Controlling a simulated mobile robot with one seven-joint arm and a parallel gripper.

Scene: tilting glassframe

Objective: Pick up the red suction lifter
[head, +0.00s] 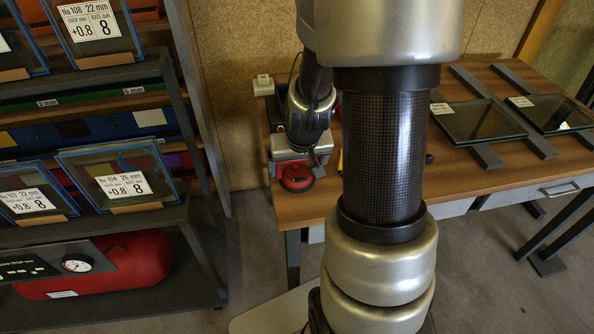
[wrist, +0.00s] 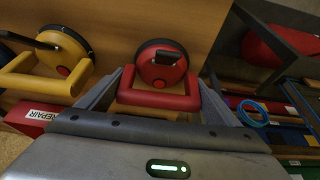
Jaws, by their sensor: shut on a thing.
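The red suction lifter (wrist: 161,98) sits between the two fingers of my gripper (wrist: 160,86) in the wrist view. Its squared red handle spans the gap between the fingers, and its round red pad with a dark rim and small lever lies just beyond. My gripper is shut on the handle. In the head view, the lifter's red disc (head: 296,177) shows below my gripper (head: 292,155) at the left end of the wooden bench. My wrist hides most of the handle there. I cannot tell whether the lifter touches the bench top.
A yellow suction lifter (wrist: 45,65) and a red REPAIR box (wrist: 33,120) are to the left in the wrist view. Glass panes (head: 478,121) lie on dark bars on the bench (head: 455,180). A glass rack (head: 190,120) stands left of the bench.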

